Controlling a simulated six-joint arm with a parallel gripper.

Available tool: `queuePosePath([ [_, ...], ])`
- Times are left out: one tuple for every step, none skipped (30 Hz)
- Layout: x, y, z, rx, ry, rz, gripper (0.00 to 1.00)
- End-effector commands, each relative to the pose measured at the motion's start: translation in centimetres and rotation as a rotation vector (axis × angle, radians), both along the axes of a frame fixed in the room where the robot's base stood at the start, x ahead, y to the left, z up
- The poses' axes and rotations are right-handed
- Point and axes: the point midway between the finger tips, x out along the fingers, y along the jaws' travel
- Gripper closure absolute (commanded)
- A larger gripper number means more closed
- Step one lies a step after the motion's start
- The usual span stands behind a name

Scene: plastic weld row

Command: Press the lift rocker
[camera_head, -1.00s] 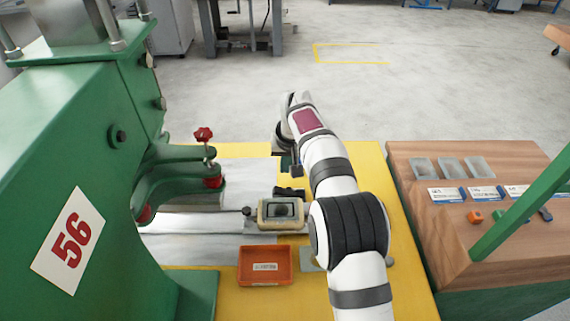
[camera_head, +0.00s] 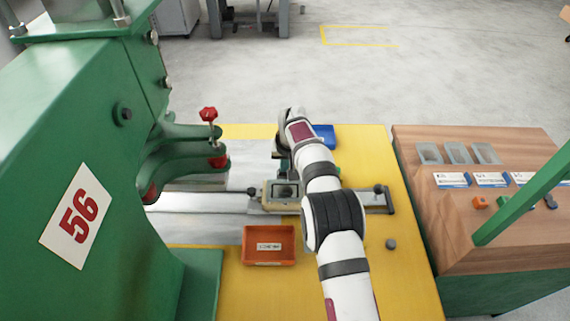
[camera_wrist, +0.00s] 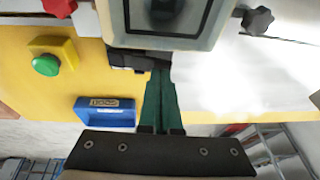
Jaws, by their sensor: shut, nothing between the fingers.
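My gripper (camera_wrist: 160,75) shows in the wrist view with its two green fingers together and nothing between them. Its tips are at a black block (camera_wrist: 128,60) on the near edge of a beige-framed box (camera_wrist: 118,28); this block looks like the lift rocker. I cannot tell whether the tips touch it. In the head view the box (camera_head: 282,195) sits on the grey rail, left of my arm. There the block and the fingertips are largely hidden or too small to make out.
A green press (camera_head: 110,130) stands at left, with a red-knobbed clamp (camera_head: 208,114). An orange tray (camera_head: 268,260) lies in front of the box. A blue bin (camera_head: 325,130) is behind my arm. A yellow box with a green button (camera_wrist: 46,65) and a wooden bench (camera_head: 440,205) are nearby.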

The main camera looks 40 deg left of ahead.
Motion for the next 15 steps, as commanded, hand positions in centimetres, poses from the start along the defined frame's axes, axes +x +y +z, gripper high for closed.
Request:
queuePosePath([
  [-0.09, 0.06, -0.05, -0.006, -0.005, 0.001, 1.0],
  [-0.12, 0.09, -0.07, -0.011, -0.01, 0.001, 1.0],
  [-0.19, 0.15, -0.11, -0.02, -0.018, 0.0, 1.0],
  [-0.22, 0.19, -0.14, -0.026, -0.025, 0.002, 1.0],
  [-0.24, 0.22, -0.16, -0.031, -0.03, 0.002, 1.0],
  [-0.24, 0.23, -0.17, -0.035, -0.034, 0.0, 1.0],
  [-0.25, 0.22, -0.19, -0.038, -0.037, 0.001, 1.0],
  [-0.26, 0.23, -0.2, -0.042, -0.041, 0.0, 1.0],
  [-0.27, 0.26, -0.21, -0.045, -0.045, 0.0, 1.0],
  [-0.29, 0.27, -0.22, -0.05, -0.048, 0.0, 1.0],
  [-0.29, 0.28, -0.22, -0.053, -0.052, 0.001, 1.0],
  [-0.31, 0.31, -0.23, -0.058, -0.057, 0.0, 1.0],
  [-0.34, 0.34, -0.23, -0.061, -0.06, 0.0, 1.0],
  [-0.36, 0.36, -0.25, -0.065, -0.064, 0.0, 1.0],
  [-0.38, 0.39, -0.28, -0.071, -0.07, 0.001, 1.0],
])
